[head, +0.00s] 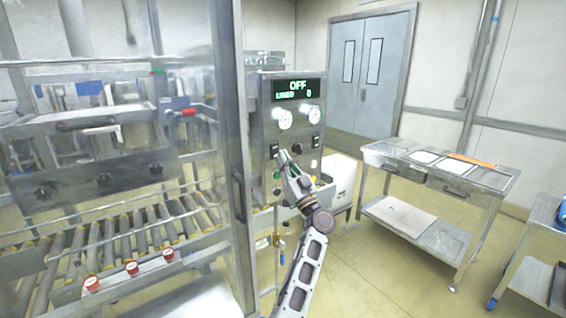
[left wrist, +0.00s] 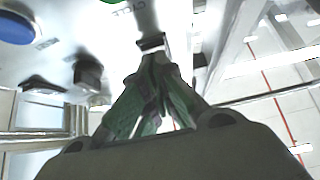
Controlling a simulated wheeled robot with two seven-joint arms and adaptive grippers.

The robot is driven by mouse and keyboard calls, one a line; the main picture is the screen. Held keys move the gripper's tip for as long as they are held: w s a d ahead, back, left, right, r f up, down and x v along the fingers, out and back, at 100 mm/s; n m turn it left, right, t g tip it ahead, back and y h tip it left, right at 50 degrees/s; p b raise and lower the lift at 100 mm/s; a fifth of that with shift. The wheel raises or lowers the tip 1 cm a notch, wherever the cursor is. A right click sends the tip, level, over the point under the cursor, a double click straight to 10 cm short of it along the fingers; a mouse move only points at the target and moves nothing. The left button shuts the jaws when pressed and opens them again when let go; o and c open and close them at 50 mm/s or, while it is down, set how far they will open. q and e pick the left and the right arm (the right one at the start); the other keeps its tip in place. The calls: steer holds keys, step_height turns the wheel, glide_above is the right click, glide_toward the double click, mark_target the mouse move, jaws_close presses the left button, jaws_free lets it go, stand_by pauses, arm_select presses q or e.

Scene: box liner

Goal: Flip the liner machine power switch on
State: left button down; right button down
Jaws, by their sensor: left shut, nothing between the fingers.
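The liner machine's control panel (head: 262,131) carries a display (head: 297,89) that reads OFF and, below it, LINER 0. A small black switch (head: 273,150) sits on the panel's left side; which switch is labelled power I cannot read. My left gripper (head: 284,156) is shut and empty, close in front of the panel, just right of and below that switch. In the left wrist view its fingertips (left wrist: 156,58) meet at the lower edge of the black switch (left wrist: 151,42); whether they touch it I cannot tell. My right gripper is not in view.
A black knob (head: 297,148) and another black switch (head: 316,141) sit to the right, with two gauges above. A green button (head: 277,175) is below. A metal frame post (head: 231,120) stands left of the panel.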

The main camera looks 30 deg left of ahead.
arm_select(q)
steer(key=shift+w+a+f+y+b, duration=0.15)
steer(key=shift+a+f+y+b, duration=0.2)
steer(key=shift+y+b, duration=0.2)
steer(key=shift+r, duration=0.2)
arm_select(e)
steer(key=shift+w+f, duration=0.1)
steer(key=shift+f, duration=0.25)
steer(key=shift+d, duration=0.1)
